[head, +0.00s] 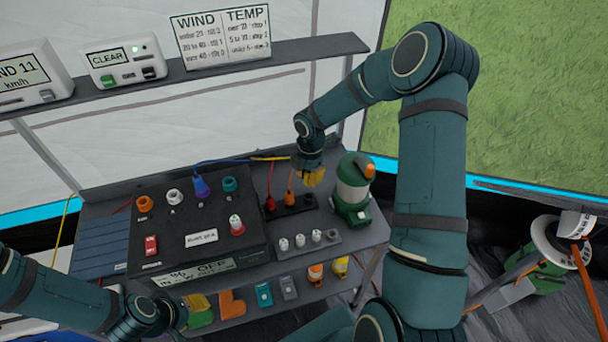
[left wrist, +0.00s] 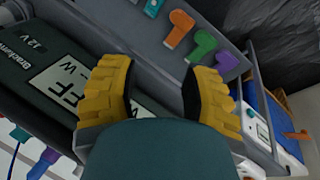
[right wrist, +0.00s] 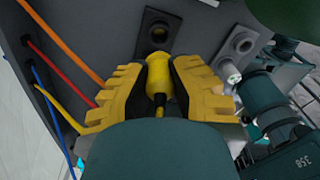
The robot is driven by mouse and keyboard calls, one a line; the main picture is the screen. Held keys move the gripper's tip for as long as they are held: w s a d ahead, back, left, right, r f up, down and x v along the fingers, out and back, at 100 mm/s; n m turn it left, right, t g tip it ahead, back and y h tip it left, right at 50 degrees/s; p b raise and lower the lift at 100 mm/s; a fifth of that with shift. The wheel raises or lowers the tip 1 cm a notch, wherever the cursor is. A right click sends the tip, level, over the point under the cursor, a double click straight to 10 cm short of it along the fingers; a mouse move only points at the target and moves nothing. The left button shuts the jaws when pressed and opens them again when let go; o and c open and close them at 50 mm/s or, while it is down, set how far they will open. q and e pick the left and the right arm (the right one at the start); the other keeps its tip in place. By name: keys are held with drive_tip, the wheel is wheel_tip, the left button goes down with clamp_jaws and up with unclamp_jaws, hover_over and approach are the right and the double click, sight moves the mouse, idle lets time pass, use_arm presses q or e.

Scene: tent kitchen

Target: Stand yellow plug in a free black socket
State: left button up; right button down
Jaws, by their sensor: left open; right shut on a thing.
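My right gripper (head: 312,178) is shut on the yellow plug (right wrist: 158,78), just above the right end of the black socket strip (head: 290,211). In the right wrist view the fingers (right wrist: 158,98) hold the plug's sides, and its front end points toward an empty black socket (right wrist: 157,32). A small gap seems to separate them. In the head view the fingers hide the plug; its yellow cord (head: 268,158) trails left. A red plug (head: 270,203) and an orange plug (head: 290,198) stand in the strip's other sockets. My left gripper (head: 182,312) is open and empty by the lower shelf; its fingers show in the left wrist view (left wrist: 158,88).
A dark power box (head: 190,230) with coloured connectors stands left of the strip. A grey strip (head: 308,247) with several white plugs lies in front. A green lantern (head: 352,190) stands close on the right. A shelf (head: 220,75) with weather devices runs behind.

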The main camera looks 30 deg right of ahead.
sight(309, 186)
drive_tip(key=shift+f+b, duration=1.75)
drive_tip(key=shift+f, duration=0.4)
drive_tip(key=shift+p, duration=0.3)
drive_tip(key=shift+f+b, duration=0.95)
drive_tip(key=shift+f, duration=0.55)
idle(0.6)
drive_tip(key=c, duration=0.9)
unclamp_jaws()
drive_tip(key=r, duration=1.2)
drive_tip(key=shift+d, duration=0.2)
